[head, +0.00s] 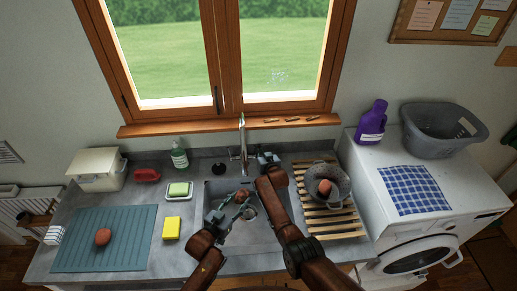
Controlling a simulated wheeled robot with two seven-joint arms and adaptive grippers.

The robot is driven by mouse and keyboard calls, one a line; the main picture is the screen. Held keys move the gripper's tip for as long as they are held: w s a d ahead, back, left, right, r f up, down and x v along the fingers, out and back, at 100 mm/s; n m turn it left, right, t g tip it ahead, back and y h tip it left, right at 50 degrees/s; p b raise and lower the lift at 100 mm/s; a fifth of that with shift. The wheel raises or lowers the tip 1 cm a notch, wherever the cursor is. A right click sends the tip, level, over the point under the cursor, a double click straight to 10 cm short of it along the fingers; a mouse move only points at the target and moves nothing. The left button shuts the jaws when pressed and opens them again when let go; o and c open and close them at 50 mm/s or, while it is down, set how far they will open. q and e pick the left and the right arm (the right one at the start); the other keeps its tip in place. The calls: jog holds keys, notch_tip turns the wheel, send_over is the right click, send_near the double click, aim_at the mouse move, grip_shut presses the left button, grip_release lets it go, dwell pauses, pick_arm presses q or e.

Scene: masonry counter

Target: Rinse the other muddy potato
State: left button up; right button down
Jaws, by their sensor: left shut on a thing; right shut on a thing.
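My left gripper (236,204) is low over the sink basin (256,238), closed around a small brownish thing, probably a potato, mostly hidden by the fingers. My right gripper (266,158) is behind the basin, shut beside the base of the tap (243,140); it appears to be on the tap's lever, though this is too small to be sure. One reddish-brown potato (103,236) lies on the teal ribbed mat (135,222). Another potato (325,187) sits in the grey colander (341,180). Whether water runs is unclear.
The colander stands on a wooden slatted rack (340,224) right of the sink. A washing machine (440,215) stands at right.

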jog(key=shift+s+f+t, duration=0.1)
jog(key=shift+s+t, duration=0.4)
jog(key=shift+t, duration=0.3)
jog(key=c, duration=2)
grip_release()
jog(key=shift+s+d, duration=0.1)
jog(key=v, duration=1.1)
jog(key=shift+s+d, duration=0.2)
jog(key=shift+s, duration=0.15)
